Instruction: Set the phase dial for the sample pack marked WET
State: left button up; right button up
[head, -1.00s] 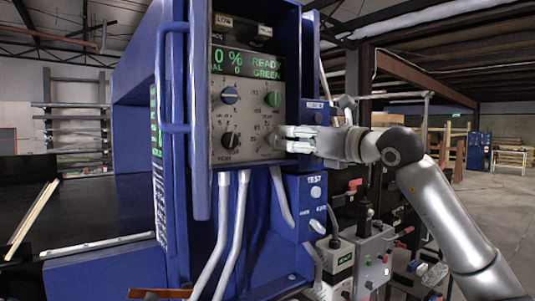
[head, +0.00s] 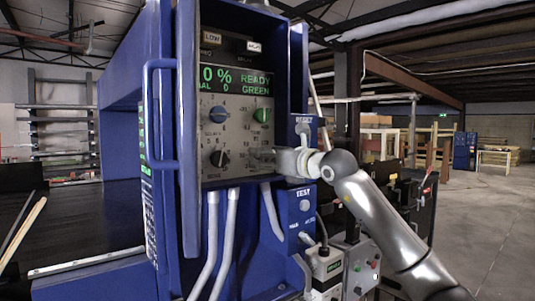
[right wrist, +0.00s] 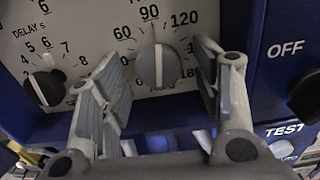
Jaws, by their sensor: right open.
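The phase dial (right wrist: 157,68) is a grey knob with a pale line, on the panel's lower right. In the right wrist view its line stands near upright, below the 90 mark. Scale numbers 60, 120 and 180 also show. My right gripper (right wrist: 160,80) is open, one finger on each side of the dial, with gaps showing between fingers and knob. In the head view the right gripper (head: 262,158) is at the panel and covers most of the dial. No sample pack marked WET can be made out. My left gripper is not in view.
The black delay knob (right wrist: 45,87) is left of the fingers. The blue TEST box (head: 304,208) stands lower right. A dark conveyor (head: 75,215) runs left.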

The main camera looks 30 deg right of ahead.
jog(key=c, duration=1)
jog(key=shift+c, duration=0.2)
jog(key=shift+n, duration=0.4)
jog(key=o, duration=1)
jog(key=shift+o, duration=0.2)
